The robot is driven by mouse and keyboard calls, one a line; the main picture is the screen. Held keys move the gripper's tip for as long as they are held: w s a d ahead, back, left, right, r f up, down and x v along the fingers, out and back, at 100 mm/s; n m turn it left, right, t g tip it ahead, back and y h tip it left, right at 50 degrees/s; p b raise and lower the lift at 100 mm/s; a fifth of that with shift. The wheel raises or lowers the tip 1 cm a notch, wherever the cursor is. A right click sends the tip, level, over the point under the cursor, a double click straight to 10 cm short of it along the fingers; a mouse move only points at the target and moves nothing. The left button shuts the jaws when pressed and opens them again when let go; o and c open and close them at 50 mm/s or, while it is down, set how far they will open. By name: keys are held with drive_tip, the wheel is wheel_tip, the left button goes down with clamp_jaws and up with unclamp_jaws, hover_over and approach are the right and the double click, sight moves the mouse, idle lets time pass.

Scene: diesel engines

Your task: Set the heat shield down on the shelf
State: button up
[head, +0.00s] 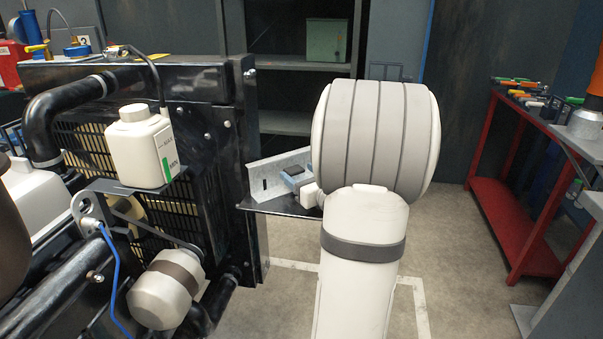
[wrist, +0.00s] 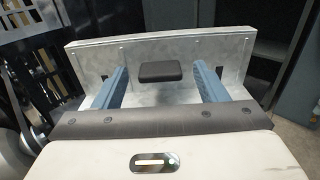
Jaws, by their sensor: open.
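The heat shield (head: 264,174) is a bent grey sheet-metal piece with an upright wall and small slots. It sits on the black shelf (head: 277,205) that juts from the engine's side, and appears to rest on it. In the wrist view the heat shield (wrist: 215,48) fills the middle, with a black block-like grip (wrist: 160,72) on it. My gripper (head: 293,181) is at the shield; its blue fingers in the wrist view (wrist: 158,84) stand apart on either side of the black grip, with gaps on both sides. My arm hides the right part of the shelf.
The engine's radiator block with a white bottle (head: 140,147) stands left of the shelf. Behind are grey shelves with a green box (head: 327,40). A red workbench (head: 513,190) with tools is at the right. The floor between is clear.

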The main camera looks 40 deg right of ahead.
drive_tip(key=s, duration=1.1)
drive_tip(key=w+a+f+n+g+y, duration=0.1)
drive_tip(key=a+n+g+y, duration=0.2)
drive_tip(key=a+n+y, duration=0.5)
drive_tip(key=w+a+f+n+g+y, duration=0.15)
drive_tip(key=a+n+g, duration=0.25)
drive_tip(key=a, duration=0.8)
drive_tip(key=s+a+f+n+g+h, duration=0.2)
drive_tip(key=s+a+n+g+h, duration=0.2)
drive_tip(key=n, duration=0.8)
drive_tip(key=s+a+f+n+g+h, duration=0.2)
drive_tip(key=s+a+n+g+h, duration=0.2)
drive_tip(key=n, duration=0.8)
drive_tip(key=s+a+g, duration=0.1)
drive_tip(key=s+a, duration=0.1)
drive_tip(key=shift+s+f+n, duration=0.25)
drive_tip(key=shift+s+n, duration=0.15)
